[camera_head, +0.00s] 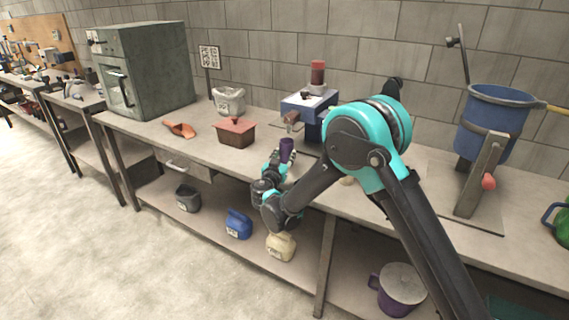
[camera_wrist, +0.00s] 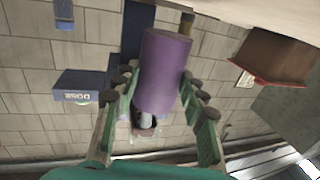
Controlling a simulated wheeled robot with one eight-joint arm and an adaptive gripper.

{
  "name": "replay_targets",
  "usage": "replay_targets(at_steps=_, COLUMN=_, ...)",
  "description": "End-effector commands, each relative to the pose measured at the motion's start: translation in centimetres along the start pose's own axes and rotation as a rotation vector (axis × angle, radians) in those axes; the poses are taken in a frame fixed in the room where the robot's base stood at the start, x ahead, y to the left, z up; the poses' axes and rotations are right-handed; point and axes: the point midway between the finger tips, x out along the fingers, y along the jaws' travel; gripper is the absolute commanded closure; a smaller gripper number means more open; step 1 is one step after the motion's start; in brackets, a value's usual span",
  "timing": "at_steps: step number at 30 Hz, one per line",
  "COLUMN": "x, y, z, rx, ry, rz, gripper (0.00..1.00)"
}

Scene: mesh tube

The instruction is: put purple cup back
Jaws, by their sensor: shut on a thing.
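A small purple cup (camera_head: 287,146) is held above the workbench's front edge, in front of the blue machine. In the wrist view the purple cup (camera_wrist: 163,72) fills the middle, between the green fingers. My gripper (camera_head: 281,160) is shut on it, with fingers on both sides; in the wrist view my gripper (camera_wrist: 160,92) has no other thing in its grasp. The cup's inside is not visible.
The blue machine (camera_head: 303,106) with a red-topped column stands behind the cup; its dose label shows in the wrist view. A brown lidded box (camera_head: 235,133) and orange scoop (camera_head: 180,129) lie left. A blue bucket (camera_head: 487,122) stands right. The lower shelf holds jugs and a lidded purple pitcher (camera_head: 397,291).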

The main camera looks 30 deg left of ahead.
Motion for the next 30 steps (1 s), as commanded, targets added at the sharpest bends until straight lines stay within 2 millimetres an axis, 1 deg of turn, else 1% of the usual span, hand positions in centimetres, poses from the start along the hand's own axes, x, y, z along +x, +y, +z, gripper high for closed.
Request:
replay_targets(at_steps=3, x=0.1, y=0.0, z=1.9, rx=0.0, ry=0.0, rz=0.0, gripper=0.88)
replay_targets(at_steps=6, x=0.1, y=0.0, z=3.2, rx=0.0, ry=0.0, rz=0.0, gripper=0.88)
replay_targets(at_steps=8, x=0.1, y=0.0, z=3.5, rx=0.0, ry=0.0, rz=0.0, gripper=0.88)
replay_targets(at_steps=18, x=0.1, y=0.0, z=3.8, rx=0.0, ry=0.0, rz=0.0, gripper=0.88)
replay_targets(at_steps=19, x=0.1, y=0.0, z=3.8, rx=0.0, ry=0.0, rz=0.0, gripper=0.56)
replay_targets(at_steps=21, x=0.1, y=0.0, z=3.8, rx=0.0, ry=0.0, rz=0.0, gripper=0.47)
replay_targets(at_steps=23, x=0.1, y=0.0, z=3.8, rx=0.0, ry=0.0, rz=0.0, gripper=0.4)
replay_targets(at_steps=24, x=0.1, y=0.0, z=3.8, rx=0.0, ry=0.0, rz=0.0, gripper=0.37)
replay_targets(at_steps=30, x=0.1, y=0.0, z=3.8, rx=0.0, ry=0.0, rz=0.0, gripper=0.37)
